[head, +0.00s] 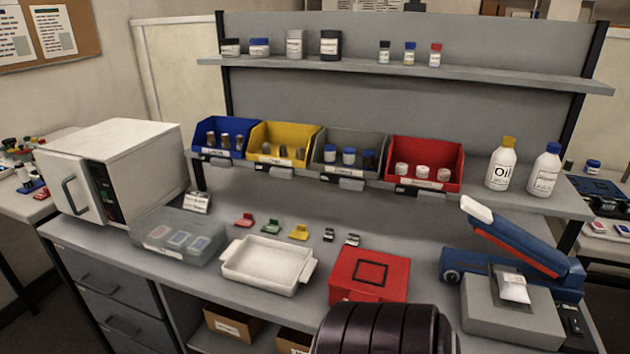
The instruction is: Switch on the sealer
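The sealer (530,250) stands at the right end of the workbench. It has a blue body and a raised blue arm with a white handle end. A grey block (505,318) sits at its front, with a small clear bag (514,289) holding something white on top. A small dark panel (573,322), which looks like a switch, is on the right side near the front. Its on or off position is too small to tell. Neither of my grippers is in view.
A red box (345,290) with a black square outline lies left of the sealer. A white tray (240,268), a clear container (165,245) and a white oven-like unit (140,155) stand further left. Oil (500,165) and another bottle (545,170) stand behind the sealer. A dark ribbed shape fills the bottom centre.

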